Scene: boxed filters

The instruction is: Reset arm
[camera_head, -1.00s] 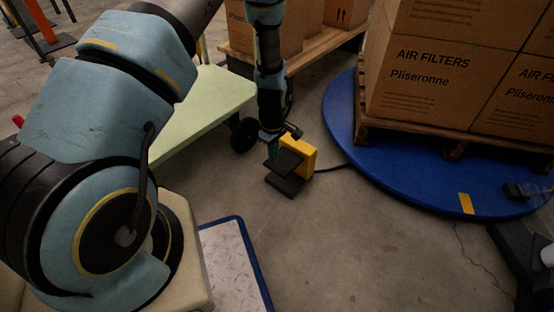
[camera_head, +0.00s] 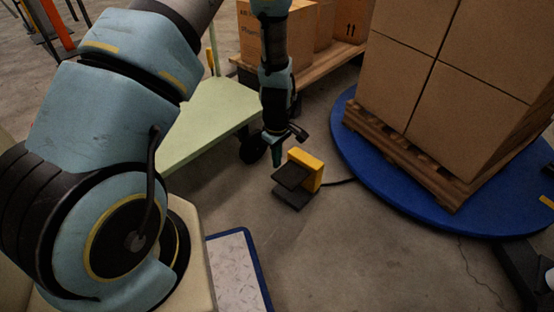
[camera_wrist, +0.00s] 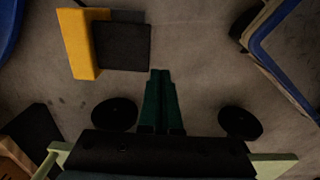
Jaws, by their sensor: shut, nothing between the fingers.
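My gripper (camera_head: 277,155) hangs from my arm with its fingers pointing down, just left of a foot pedal with a yellow housing (camera_head: 310,165) and a black tread (camera_head: 292,177). In the wrist view my gripper's dark green fingers (camera_wrist: 160,74) lie together with nothing between them. The pedal's black tread (camera_wrist: 122,47) is just past the fingertips, to their upper left, beside the yellow housing (camera_wrist: 79,42). The fingers look apart from the pedal; their exact height above it is hard to tell.
A blue turntable (camera_head: 345,150) carries a wooden pallet (camera_head: 400,158) stacked with cardboard boxes (camera_head: 470,90). A pale green cart (camera_head: 215,110) stands behind my gripper, near another loaded pallet (camera_head: 330,62). A blue-rimmed plate (camera_head: 235,265) lies in front. A cable runs from pedal to turntable.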

